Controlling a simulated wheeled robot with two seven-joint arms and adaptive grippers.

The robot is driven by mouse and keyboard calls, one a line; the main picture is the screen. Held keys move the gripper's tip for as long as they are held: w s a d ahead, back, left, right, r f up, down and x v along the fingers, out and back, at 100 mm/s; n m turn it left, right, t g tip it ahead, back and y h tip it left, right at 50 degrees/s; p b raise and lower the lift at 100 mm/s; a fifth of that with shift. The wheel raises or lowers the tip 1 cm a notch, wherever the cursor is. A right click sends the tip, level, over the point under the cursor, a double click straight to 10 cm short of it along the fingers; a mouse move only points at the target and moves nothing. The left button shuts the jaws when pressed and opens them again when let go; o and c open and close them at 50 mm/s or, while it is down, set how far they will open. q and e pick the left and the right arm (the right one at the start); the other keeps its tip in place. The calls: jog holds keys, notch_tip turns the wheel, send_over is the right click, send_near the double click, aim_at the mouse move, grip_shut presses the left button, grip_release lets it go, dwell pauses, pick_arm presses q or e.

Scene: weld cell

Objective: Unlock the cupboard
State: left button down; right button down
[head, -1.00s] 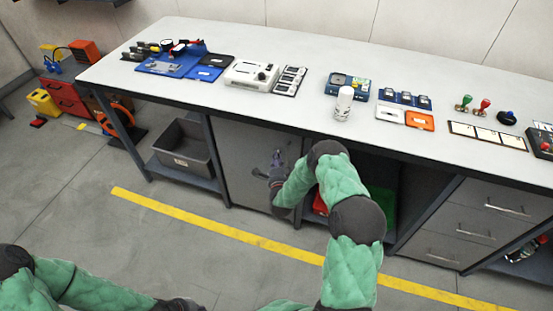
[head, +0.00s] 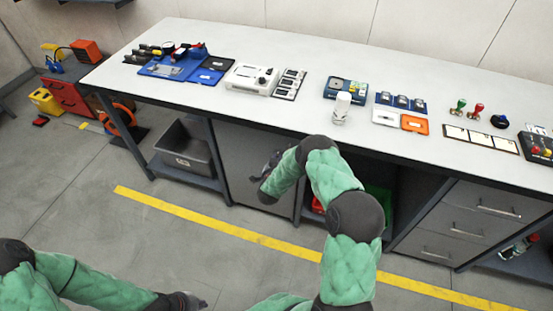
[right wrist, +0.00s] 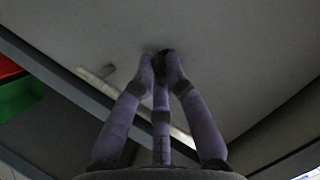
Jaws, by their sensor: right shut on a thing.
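The cupboard's grey door (head: 237,150) is under the bench, between the open shelf and the open bay, and looks closed. My right gripper (head: 275,158) is in front of its right part. In the right wrist view, the three fingers of the right gripper (right wrist: 162,58) come together against or very near the door (right wrist: 225,50). They are shut on a small dark thing (right wrist: 161,62), mostly hidden between the tips; I cannot tell its shape. A pale bar (right wrist: 90,76) runs behind the fingers. My left gripper (head: 190,302) is low at the front; its fingers are unclear.
The workbench top (head: 200,105) overhangs the door and bears trays, a white device and a white cylinder (head: 342,107). A grey bin (head: 186,148) sits on the shelf to the left. Drawers (head: 470,225) are to the right. The floor in front is clear.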

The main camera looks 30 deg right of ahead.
jog(key=n+g+h+p, duration=0.1)
jog(key=n+g, duration=0.1)
jog(key=n, duration=0.1)
jog(key=shift+r+n+p, duration=0.1)
jog(key=shift+n+p, duration=0.2)
jog(key=shift+p, duration=0.1)
jog(key=shift+w, duration=0.1)
dwell(0.4)
jog(key=c, duration=1.3)
grip_release()
jog(key=shift+h, duration=0.3)
jog(key=shift+a, duration=0.1)
jog(key=v, duration=1.2)
